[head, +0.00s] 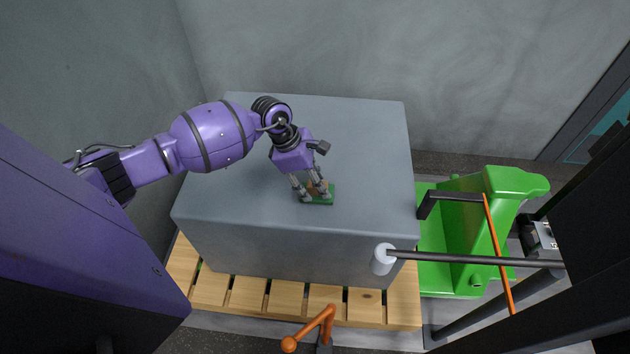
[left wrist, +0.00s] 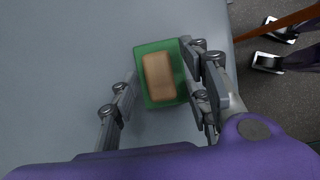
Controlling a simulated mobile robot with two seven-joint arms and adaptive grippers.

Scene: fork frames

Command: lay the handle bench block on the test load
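The handle bench block (head: 318,199), green with a tan patch on top, rests on the flat grey top of the test load (head: 365,140). In the left wrist view the block (left wrist: 147,55) lies between the fingers of my left gripper (left wrist: 165,95). The right finger is close against its side, touching or nearly so. A gap shows between the left finger and the block. My left gripper (head: 313,190) is low over the load and open.
The load stands on a wooden pallet (head: 245,292). A green machine body (head: 455,265) is to its right, with an orange bar (head: 497,250) and a dark rod (head: 460,259) tipped by a white cylinder (head: 382,259). An orange handle (head: 312,330) stands in front. Much of the load top is clear.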

